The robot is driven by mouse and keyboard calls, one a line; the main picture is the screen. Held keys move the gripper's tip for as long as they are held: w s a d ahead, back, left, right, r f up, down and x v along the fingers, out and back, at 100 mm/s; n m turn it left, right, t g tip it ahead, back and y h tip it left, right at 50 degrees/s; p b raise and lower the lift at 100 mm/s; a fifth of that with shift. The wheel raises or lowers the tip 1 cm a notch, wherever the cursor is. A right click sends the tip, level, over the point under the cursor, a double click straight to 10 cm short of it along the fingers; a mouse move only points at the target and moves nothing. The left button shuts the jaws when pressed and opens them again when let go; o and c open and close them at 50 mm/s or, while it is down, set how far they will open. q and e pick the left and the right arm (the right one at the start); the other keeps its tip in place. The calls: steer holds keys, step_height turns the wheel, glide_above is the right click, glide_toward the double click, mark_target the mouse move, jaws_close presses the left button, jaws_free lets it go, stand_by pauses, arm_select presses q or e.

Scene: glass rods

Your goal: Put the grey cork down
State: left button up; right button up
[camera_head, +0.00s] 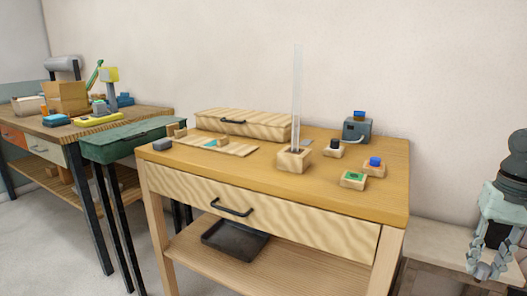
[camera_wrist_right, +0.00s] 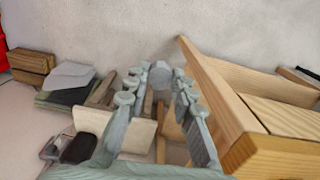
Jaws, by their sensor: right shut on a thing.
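My right gripper (camera_head: 488,268) hangs at the right edge of the head view, beside the workbench and lower than its top. In the right wrist view its fingers (camera_wrist_right: 157,80) are closed on a small grey piece, which looks like the grey cork (camera_wrist_right: 160,73), held at the fingertips. The cork cannot be made out in the head view. Small wooden blocks stand on the workbench (camera_head: 390,196): one with a black top (camera_head: 335,143), one with a blue top (camera_head: 374,162) and one with a green top (camera_head: 353,177). My left gripper is not in view.
A clear glass rod (camera_head: 297,95) stands upright in a wooden block (camera_head: 293,160). Behind are a wooden box (camera_head: 243,123) and a grey-blue device (camera_head: 356,128). A low wooden surface (camera_head: 430,275) is right of the bench.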

steer(key=s+d+f+m, duration=0.2)
steer(key=s+f, duration=0.2)
steer(key=f, duration=0.1)
steer(key=shift+s+d, duration=0.3)
steer(key=shift+s, duration=0.1)
steer(key=shift+a+f, duration=0.1)
